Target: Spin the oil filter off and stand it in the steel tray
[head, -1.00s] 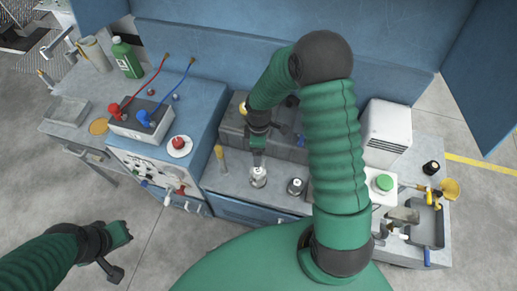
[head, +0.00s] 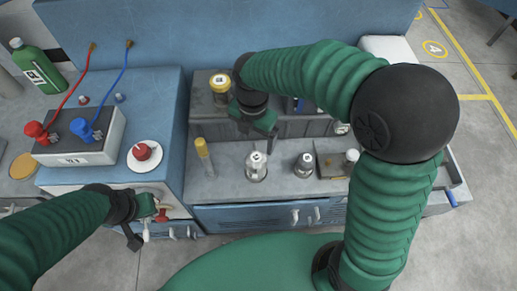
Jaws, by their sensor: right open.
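My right gripper (head: 258,136) is open and empty, pointing down over the rear of the bench, behind a small clear jar with a silver top (head: 257,167). I cannot tell for sure which thing is the oil filter; a grey cylinder with a yellow top (head: 220,86) stands on the raised block to the left of the gripper and apart from it. A grey tray (head: 456,178) shows only as an edge at the right, mostly hidden by my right arm. My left gripper (head: 146,222) is low at the left, in front of the blue cabinet; its jaws are unclear.
A second silver-topped piece (head: 304,165) and a yellow-topped stick (head: 203,155) stand on the bench. A box with red and blue clamps (head: 80,140) and a red knob on a white disc (head: 144,154) are at the left. A green bottle (head: 38,68) stands behind.

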